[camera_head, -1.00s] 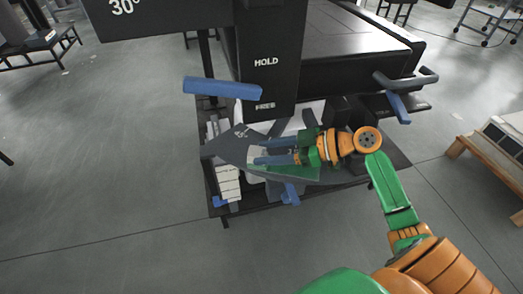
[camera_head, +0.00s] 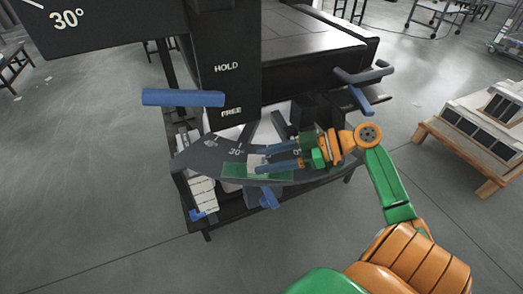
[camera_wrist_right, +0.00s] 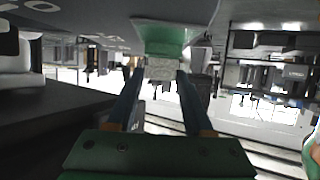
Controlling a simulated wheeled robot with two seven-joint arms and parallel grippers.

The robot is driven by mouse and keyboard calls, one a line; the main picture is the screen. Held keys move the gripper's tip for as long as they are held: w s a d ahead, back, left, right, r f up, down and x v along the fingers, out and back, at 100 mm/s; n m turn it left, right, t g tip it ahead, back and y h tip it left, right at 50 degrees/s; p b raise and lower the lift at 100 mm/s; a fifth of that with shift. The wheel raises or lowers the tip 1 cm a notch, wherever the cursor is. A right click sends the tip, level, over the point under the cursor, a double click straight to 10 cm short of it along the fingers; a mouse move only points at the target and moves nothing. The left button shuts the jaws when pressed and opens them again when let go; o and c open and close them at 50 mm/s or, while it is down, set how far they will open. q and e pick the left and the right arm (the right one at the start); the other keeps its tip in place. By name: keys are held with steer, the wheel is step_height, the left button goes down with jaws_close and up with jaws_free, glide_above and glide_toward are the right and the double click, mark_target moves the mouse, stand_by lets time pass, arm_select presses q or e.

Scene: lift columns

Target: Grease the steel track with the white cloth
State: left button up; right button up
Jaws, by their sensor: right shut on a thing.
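My right gripper (camera_head: 262,161) reaches in from the right with its two blue fingers shut on a small white cloth (camera_head: 256,160). In the right wrist view the cloth shows as a pale block (camera_wrist_right: 161,69) between the fingertips. It lies at the curved grey plate (camera_head: 205,155) marked "30°", near a green strip (camera_head: 240,172) along the plate's front. In the wrist view a green surface (camera_wrist_right: 165,38) is just beyond the cloth; I cannot tell whether they touch. I cannot tell for sure which part is the steel track. My left gripper is not in view.
A black column (camera_head: 228,90) marked HOLD and FREE stands behind the plate, with a blue handle (camera_head: 183,98) to its left. A blue lever (camera_head: 268,197) hangs below the plate. The floor in front is clear.

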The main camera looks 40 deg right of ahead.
steer(key=shift+s+d, duration=1)
steer(key=shift+d, duration=0.15)
steer(key=shift+s+d, duration=1)
steer(key=shift+d, duration=0.1)
steer(key=shift+s+d, duration=1.05)
steer(key=shift+d, duration=0.2)
step_height(320, 180, up, 3)
steer(key=p, duration=0.3)
steer(key=shift+r, duration=0.15)
